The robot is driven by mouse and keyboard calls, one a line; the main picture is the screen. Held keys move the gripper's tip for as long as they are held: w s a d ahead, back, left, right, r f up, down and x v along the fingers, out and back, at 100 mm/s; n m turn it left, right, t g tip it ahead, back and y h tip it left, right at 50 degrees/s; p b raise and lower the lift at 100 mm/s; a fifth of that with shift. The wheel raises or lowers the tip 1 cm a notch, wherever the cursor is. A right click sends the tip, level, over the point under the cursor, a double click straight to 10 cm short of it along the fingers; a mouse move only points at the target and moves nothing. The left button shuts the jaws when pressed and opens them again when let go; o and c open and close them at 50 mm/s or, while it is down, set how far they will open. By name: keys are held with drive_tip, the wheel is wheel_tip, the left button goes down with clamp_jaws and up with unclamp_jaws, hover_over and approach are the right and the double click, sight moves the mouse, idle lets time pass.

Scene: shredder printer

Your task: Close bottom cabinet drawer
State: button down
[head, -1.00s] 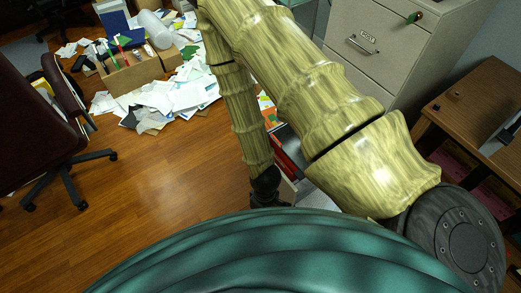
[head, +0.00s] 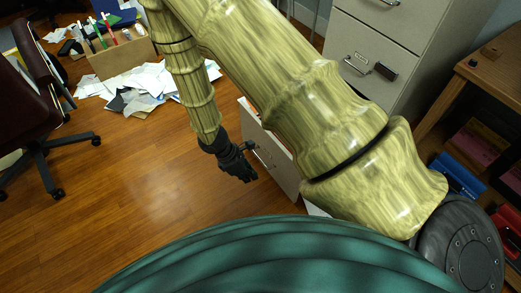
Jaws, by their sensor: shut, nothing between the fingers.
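The bottom drawer of the filing cabinet shows as a pale front panel (head: 270,150) low in the middle of the head view, standing out from the cabinet. A dark handle (head: 264,155) sits on it. My arm hides most of the drawer behind that front. My gripper (head: 245,177) is black, shut and empty. It is just left of the drawer front, close to the handle; I cannot tell whether it touches. The grey filing cabinet (head: 393,50) stands behind my arm, with an upper drawer handle showing.
A wooden desk (head: 490,70) with items under it is at the right. A dark red office chair (head: 30,105) is at the left. Scattered papers (head: 150,85) and a cardboard box (head: 122,58) lie at the upper left. The wooden floor (head: 150,180) in front of the drawer is clear.

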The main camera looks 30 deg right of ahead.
drive_tip(key=w+d+f+n+t+h+b, duration=0.2)
drive_tip(key=w+f+n+h+b, duration=0.1)
drive_tip(key=w+b, duration=0.55)
drive_tip(key=n+t+h+b, duration=0.1)
drive_tip(key=n+h+b, duration=0.1)
drive_tip(key=b, duration=0.8)
approach(268, 142)
drive_tip(key=shift+x, duration=2.45)
drive_tip(key=shift+s, duration=0.1)
drive_tip(key=shift+p, duration=0.3)
